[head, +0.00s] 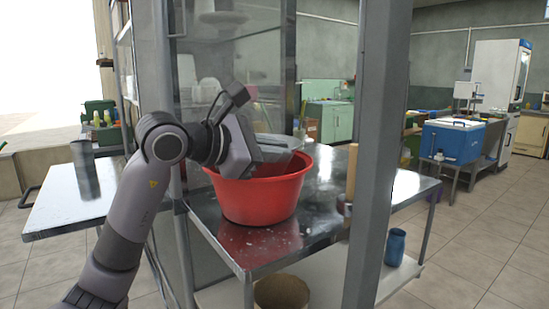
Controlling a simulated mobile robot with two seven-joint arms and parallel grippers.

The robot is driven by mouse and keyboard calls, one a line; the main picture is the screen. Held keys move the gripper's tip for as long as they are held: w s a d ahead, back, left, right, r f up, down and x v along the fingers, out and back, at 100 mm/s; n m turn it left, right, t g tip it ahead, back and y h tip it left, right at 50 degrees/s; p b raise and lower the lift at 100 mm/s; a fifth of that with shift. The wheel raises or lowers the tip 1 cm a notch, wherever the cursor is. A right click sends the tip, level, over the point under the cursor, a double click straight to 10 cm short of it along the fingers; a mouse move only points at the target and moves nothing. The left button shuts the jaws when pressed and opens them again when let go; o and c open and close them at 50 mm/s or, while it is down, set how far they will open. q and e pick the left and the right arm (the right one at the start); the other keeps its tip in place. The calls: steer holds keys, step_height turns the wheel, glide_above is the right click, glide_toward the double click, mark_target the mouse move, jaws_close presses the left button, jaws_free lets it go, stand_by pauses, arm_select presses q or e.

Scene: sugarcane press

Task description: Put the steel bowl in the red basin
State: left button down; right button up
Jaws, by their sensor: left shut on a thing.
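The red basin (262,201) stands on the metal table, close to its left front corner. My left gripper (280,160) reaches in from the left over the basin's rim, with its tip at the basin's opening. It is shut on the steel bowl (283,141), a grey shape that shows behind the gripper, at the basin's mouth. The gripper and the basin hide much of the bowl, and I cannot tell whether it touches the basin. My right gripper is not in view.
The metal table (318,214) has bare room right of the basin. A grey post (377,150) stands in front of the table. A clear panel rises behind the basin. A blue jar (396,247) stands on the lower shelf. A blue cooler (452,141) is farther right.

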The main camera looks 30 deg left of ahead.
arm_select(q)
steer(key=shift+f, duration=0.3)
steer(key=shift+s+f+b, duration=0.1)
steer(key=shift+f+b, duration=0.55)
steer(key=c, duration=1.2)
jaws_free()
steer(key=shift+d+f, duration=0.1)
steer(key=shift+f, duration=0.1)
steer(key=shift+r+p, duration=0.45)
steer(key=shift+p, duration=0.1)
steer(key=shift+r, duration=0.35)
steer(key=shift+b+v, duration=0.65)
steer(key=shift+v, duration=5.35)
